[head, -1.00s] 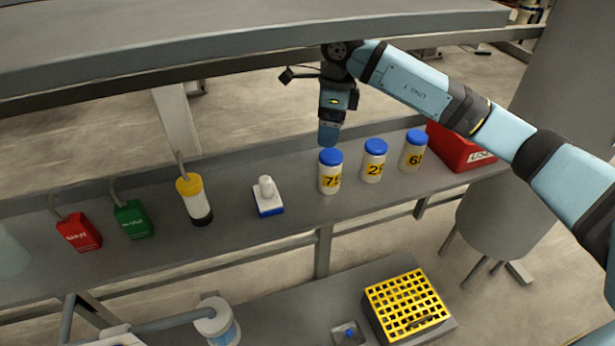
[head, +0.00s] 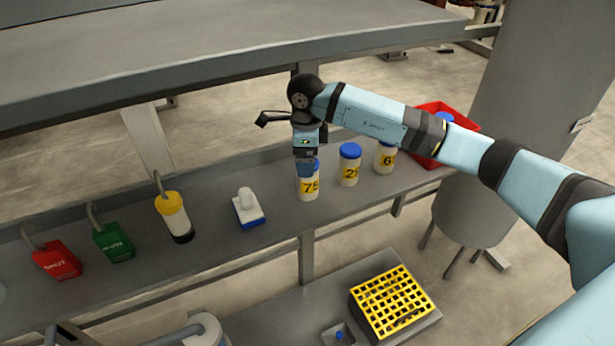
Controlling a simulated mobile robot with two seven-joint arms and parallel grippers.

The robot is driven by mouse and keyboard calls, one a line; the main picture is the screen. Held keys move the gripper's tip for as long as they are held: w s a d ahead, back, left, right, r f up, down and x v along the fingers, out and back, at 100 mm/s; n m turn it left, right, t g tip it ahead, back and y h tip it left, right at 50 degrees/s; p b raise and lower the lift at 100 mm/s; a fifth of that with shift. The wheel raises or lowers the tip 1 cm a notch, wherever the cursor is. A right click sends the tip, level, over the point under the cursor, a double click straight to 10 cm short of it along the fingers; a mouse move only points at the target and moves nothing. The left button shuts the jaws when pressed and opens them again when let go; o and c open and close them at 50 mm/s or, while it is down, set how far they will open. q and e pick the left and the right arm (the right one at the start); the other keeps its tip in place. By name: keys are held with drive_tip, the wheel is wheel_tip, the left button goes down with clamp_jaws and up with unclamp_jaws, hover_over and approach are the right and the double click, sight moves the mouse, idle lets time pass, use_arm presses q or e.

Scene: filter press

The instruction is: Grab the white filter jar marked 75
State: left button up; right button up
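The white filter jar marked 75 (head: 308,190) stands upright on the grey shelf (head: 215,198), with a yellow label and a blue lid. My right gripper (head: 306,170) points down at the jar's top. Its fingers overlap the lid and hide most of it. I cannot tell whether they touch the lid or are closed on it. My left gripper is not in view.
Similar jars marked 25 (head: 348,172) and 6-something (head: 385,160), its second digit unclear, stand close to the right. A red bin (head: 428,160) is behind my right arm. A white-and-blue item (head: 248,208) stands left. A yellow rack (head: 393,302) is lower. An upper shelf edge (head: 180,85) is overhead.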

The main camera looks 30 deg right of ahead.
sight(307, 188)
wheel_tip(307, 188, down, 4)
drive_tip(key=shift+w+f+p, duration=0.15)
drive_tip(key=shift+f+p, duration=0.1)
drive_tip(key=shift+p, duration=0.25)
drive_tip(key=c, duration=1.1)
